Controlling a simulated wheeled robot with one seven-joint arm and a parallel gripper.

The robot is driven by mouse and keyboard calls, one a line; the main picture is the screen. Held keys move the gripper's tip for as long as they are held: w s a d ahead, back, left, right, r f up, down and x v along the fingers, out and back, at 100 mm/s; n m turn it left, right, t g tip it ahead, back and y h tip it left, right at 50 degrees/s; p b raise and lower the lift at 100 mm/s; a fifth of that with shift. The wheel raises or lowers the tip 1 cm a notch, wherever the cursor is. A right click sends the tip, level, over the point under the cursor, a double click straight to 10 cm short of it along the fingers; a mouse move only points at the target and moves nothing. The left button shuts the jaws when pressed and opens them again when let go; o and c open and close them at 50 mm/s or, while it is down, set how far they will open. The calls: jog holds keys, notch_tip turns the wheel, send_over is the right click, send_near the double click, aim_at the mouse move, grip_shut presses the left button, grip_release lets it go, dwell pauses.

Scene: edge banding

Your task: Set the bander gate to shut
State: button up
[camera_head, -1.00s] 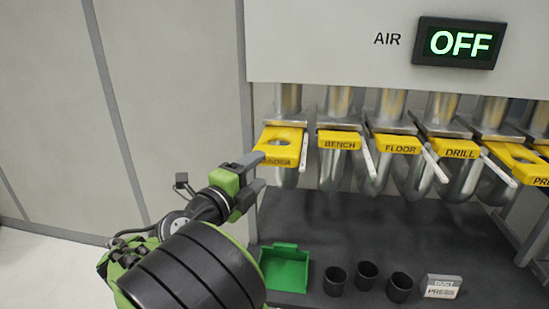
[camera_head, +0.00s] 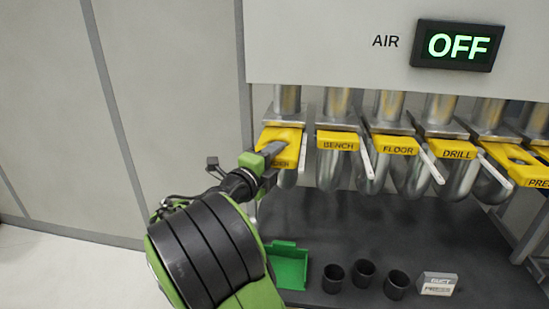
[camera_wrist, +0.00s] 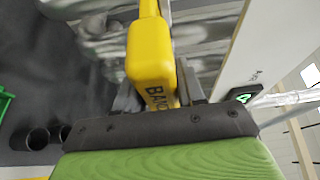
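The bander gate (camera_head: 283,135) is the yellow slide at the far left of the row. It sticks out farther than the bench gate (camera_head: 338,140) beside it, with more of its top showing. My gripper (camera_head: 270,160) is at its front end and covers part of its label. In the wrist view the yellow end of the bander gate (camera_wrist: 150,50) lies between my two dark fingers (camera_wrist: 160,97), which stand apart on either side of it. Whether they touch it is hard to tell.
To the right are the floor gate (camera_head: 397,145), drill gate (camera_head: 450,149) and protruding press gate (camera_head: 530,172), with pale levers between. A green tray (camera_head: 288,268), black cups (camera_head: 364,273) and a small sign (camera_head: 436,284) stand below. The air display (camera_head: 455,46) reads OFF.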

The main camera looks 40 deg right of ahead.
aim_at(281, 135)
grip_shut()
jog(key=w+d+b, duration=0.1)
jog(key=w+d, duration=0.1)
jog(key=d, duration=0.1)
jog(key=w+d+b, duration=0.1)
jog(key=w+d, duration=0.1)
jog(key=d, duration=0.1)
jog(key=w+d+b, duration=0.2)
jog(key=w+d, duration=0.1)
jog(key=shift+f, duration=0.1)
jog(key=shift+a, duration=0.1)
jog(key=o, duration=0.5)
grip_release()
jog(key=shift+r, duration=0.2)
jog(key=o, duration=0.4)
jog(key=shift+d+f, duration=0.15)
jog(key=shift+d, duration=0.05)
jog(key=shift+c, duration=0.2)
jog(key=shift+a, duration=0.1)
jog(key=shift+a, duration=0.1)
jog(key=b+v, duration=0.2)
jog(key=v, duration=1.3)
jog(key=shift+s+a+b, duration=0.2)
jog(key=shift+a+b, duration=0.05)
jog(key=shift+b, duration=0.05)
